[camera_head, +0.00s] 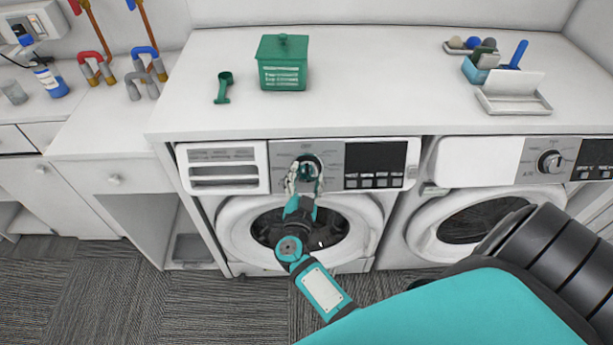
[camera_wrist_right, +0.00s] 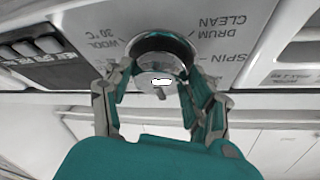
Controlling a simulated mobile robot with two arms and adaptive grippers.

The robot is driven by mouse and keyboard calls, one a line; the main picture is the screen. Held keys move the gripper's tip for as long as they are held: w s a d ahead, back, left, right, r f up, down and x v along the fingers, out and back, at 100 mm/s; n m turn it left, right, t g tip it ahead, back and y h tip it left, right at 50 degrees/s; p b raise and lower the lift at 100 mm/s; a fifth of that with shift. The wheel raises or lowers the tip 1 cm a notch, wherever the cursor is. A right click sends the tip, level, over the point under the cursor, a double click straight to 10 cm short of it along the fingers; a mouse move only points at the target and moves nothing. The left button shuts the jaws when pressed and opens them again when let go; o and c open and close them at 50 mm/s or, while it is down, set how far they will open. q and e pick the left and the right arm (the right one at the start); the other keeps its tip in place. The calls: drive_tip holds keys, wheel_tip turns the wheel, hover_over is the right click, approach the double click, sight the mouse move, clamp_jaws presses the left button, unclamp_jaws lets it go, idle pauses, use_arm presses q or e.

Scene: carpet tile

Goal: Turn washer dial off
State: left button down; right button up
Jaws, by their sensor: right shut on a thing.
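The washer (camera_head: 232,222) stands under the white counter, with its round door closed. Its dial (camera_head: 306,169) is on the front panel, left of a black display. My right gripper (camera_head: 304,182) reaches up to the panel, and its fingers are around the dial. In the right wrist view the dial (camera_wrist_right: 160,72) is a round silver knob with a dark ring, and the fingers of the right gripper (camera_wrist_right: 158,88) close on it from both sides. Labels such as "SPIN" and "DRUM CLEAN" show around it. The dial's pointer position is hard to tell. My left gripper is not in view.
A second machine (camera_head: 452,214) with its own dial (camera_head: 550,162) stands to the right. On the counter (camera_head: 375,85) are a green box (camera_head: 283,66), a green scoop (camera_head: 223,88) and a blue caddy (camera_head: 483,72) near a white tray (camera_head: 514,102). Grey carpet (camera_head: 110,300) lies below.

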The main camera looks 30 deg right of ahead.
idle(0.3)
drive_tip(key=o, duration=1.2)
